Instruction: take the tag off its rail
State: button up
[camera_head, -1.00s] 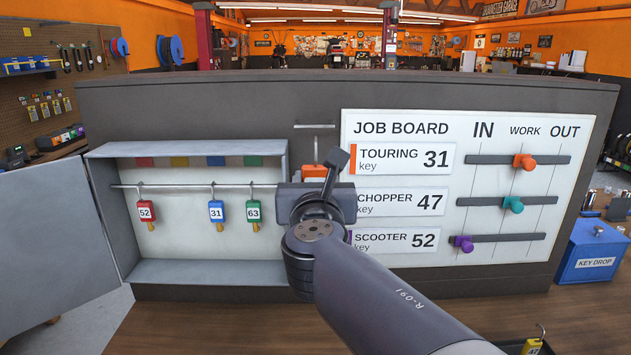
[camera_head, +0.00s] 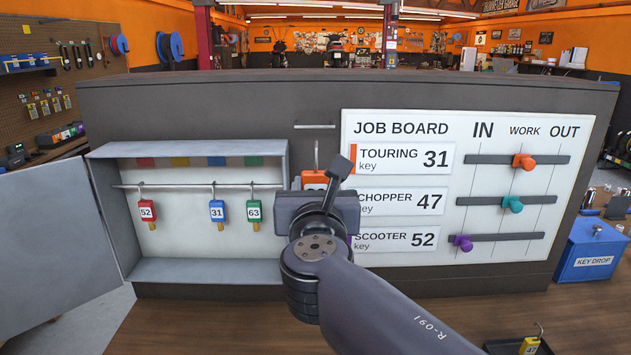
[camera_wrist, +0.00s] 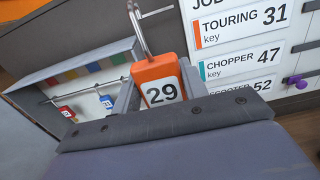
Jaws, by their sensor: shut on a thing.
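An orange tag (camera_head: 314,178) with a metal hook shows just above my gripper (camera_head: 316,200) in the head view. In the wrist view the tag (camera_wrist: 160,85) bears the number 29 and sits between my fingers, which are shut on it. A short rail (camera_head: 314,126) juts from the panel above the tag. In the head view the hook's top shows below this rail with a small gap. The wrist view shows the rail (camera_wrist: 157,12) beside the hook. The tag's lower part is hidden behind my gripper.
An open key cabinet (camera_head: 215,271) on the left has a rod (camera_head: 175,186) with red, blue and green tags. The job board (camera_head: 400,130) with sliding pegs is close on the right. A blue key drop box (camera_head: 593,250) stands farther right. A yellow tag (camera_head: 530,345) lies low at the front.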

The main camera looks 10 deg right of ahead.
jog(key=s+a+p, duration=0.1)
jog(key=s+p, duration=0.1)
jog(key=s, duration=0.7)
jog(key=shift+a, duration=0.4)
dwell(0.4)
